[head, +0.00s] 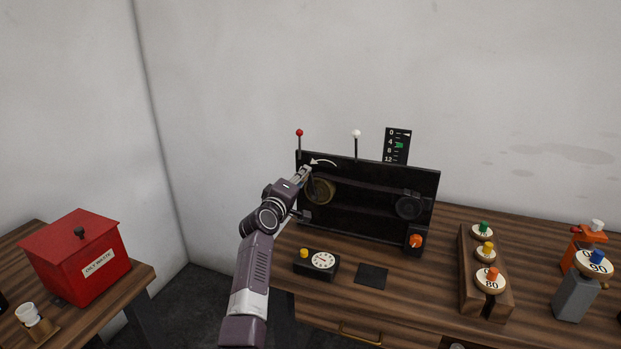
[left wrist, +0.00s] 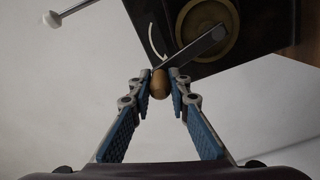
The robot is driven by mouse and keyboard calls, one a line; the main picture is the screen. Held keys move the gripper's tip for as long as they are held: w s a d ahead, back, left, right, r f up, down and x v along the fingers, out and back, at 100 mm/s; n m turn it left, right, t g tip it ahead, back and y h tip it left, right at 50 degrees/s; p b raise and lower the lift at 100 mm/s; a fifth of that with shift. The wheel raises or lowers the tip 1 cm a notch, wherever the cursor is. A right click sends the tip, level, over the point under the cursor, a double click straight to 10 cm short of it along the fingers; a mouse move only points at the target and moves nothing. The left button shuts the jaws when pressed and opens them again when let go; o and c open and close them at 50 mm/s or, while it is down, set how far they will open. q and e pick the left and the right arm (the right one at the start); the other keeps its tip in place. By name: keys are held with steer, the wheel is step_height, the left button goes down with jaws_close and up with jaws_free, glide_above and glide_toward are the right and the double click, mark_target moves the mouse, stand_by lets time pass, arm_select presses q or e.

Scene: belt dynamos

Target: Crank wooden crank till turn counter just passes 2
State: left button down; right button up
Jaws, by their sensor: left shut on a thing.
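The wooden crank handle (left wrist: 159,84) sits between the fingertips of my left gripper (left wrist: 160,90) in the left wrist view, and the gripper is shut on it. A grey crank arm (left wrist: 203,46) joins the handle to the brass wheel (left wrist: 227,40). In the head view my left gripper (head: 303,175) is at the upper left of the black dynamo panel (head: 365,185), beside the brass wheel (head: 320,192), and hides the handle. A white curved arrow (head: 323,162) is above the wheel. The small black box with a white dial (head: 322,261) stands in front; its reading is too small to tell. My right gripper is not seen.
A scale board (head: 397,146) with a green marker rises behind the panel. An orange knob (head: 415,240) is at its lower right. A wooden block with weights (head: 468,285) stands right. A red bin (head: 85,262) is on the left table. A dark square pad (head: 372,276) lies in front.

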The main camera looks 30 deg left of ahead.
arm_select(q)
steer(key=s+a+f+n+b, duration=0.1)
steer(key=a+f+n, duration=0.3)
steer(key=n, duration=0.5)
steer(key=shift+s+a+f+n+b, duration=0.2)
steer(key=shift+a+f+n+b, duration=0.15)
steer(key=shift+a, duration=0.5)
steer(key=c, duration=1.8)
jaws_free()
steer(key=v, duration=1.2)
steer(key=shift+f, duration=0.15)
